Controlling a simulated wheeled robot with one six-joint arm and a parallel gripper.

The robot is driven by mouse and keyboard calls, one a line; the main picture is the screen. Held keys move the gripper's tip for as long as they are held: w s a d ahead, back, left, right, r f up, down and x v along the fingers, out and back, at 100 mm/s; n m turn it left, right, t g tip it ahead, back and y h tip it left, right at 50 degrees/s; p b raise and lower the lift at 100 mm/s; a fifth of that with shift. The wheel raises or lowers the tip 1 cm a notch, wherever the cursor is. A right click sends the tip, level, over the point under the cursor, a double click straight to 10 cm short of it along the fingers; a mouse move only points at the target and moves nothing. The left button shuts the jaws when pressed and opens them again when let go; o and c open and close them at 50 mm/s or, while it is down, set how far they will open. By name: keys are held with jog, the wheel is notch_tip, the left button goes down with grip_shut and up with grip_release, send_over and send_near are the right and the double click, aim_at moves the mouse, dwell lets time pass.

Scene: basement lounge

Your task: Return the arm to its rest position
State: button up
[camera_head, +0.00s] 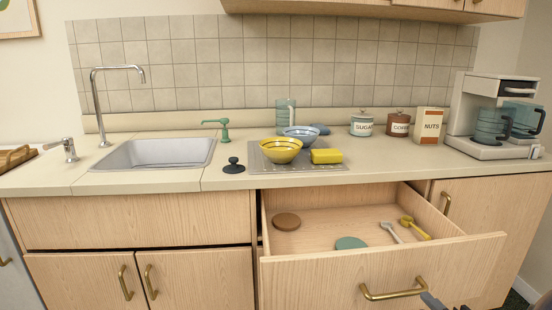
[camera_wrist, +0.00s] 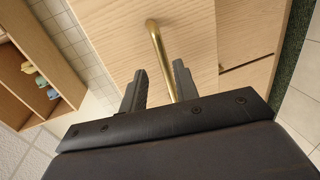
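My gripper (camera_wrist: 159,68) shows in the wrist view with its two dark fingers apart. The brass handle (camera_wrist: 155,38) of the drawer front appears between them, with a gap on each side; whether it touches a finger I cannot tell. In the head view only a bit of my gripper (camera_head: 431,300) shows at the bottom edge, by the right end of the drawer handle (camera_head: 393,293). The rest of my arm is mostly out of view. The drawer (camera_head: 330,274) stands open.
The open drawer holds a brown disc (camera_head: 286,221), a green disc (camera_head: 351,243), a grey utensil (camera_head: 391,231) and a yellow one (camera_head: 414,228). Above, the counter (camera_head: 130,182) carries a sink, a yellow bowl (camera_head: 281,150), a sponge (camera_head: 326,156), canisters and a coffee machine (camera_head: 490,115).

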aim_at(412, 295)
jog(key=shift+b+x, duration=0.75)
jog(key=shift+x, duration=2.65)
jog(key=shift+s+f, duration=0.1)
jog(key=shift+f, duration=0.05)
